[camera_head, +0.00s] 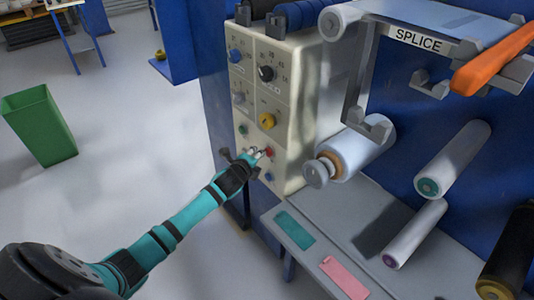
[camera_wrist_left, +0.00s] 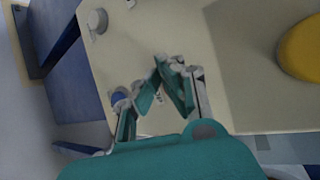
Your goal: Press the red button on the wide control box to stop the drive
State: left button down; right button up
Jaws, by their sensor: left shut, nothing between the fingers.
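The wide control box (camera_head: 295,95) is a cream panel on the blue machine, with several knobs and buttons. The red button (camera_head: 269,152) sits low on its face, below the yellow knob (camera_head: 267,121). My left gripper (camera_head: 257,153) is shut and empty, its tips just left of the red button in the head view. I cannot tell whether they touch it. In the left wrist view the closed fingers (camera_wrist_left: 165,65) lie in front of the cream panel (camera_wrist_left: 235,85), and no red shows there. My right gripper is not in view.
A green button (camera_head: 243,130) and a blue button (camera_head: 268,177) are close to the red one. A white roller (camera_head: 365,148) sticks out right of the box, above a grey shelf (camera_head: 335,235). A green bin (camera_head: 40,125) stands on open floor at left.

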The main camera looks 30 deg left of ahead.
pick_arm(q)
jog(key=shift+w+d, duration=0.2)
jog(key=shift+w, duration=0.25)
dwell(0.4)
dwell(0.3)
jog(key=shift+s+a+p, duration=0.3)
jog(key=shift+s+p, duration=0.3)
jog(key=shift+s, duration=0.25)
jog(key=shift+s+a, duration=0.1)
jog(key=s, duration=0.1)
jog(key=s+a+p, duration=0.1)
jog(key=s, duration=0.1)
jog(key=s+p, duration=0.1)
jog(key=shift+s+a, duration=0.2)
jog(key=shift+a, duration=0.2)
dwell(0.3)
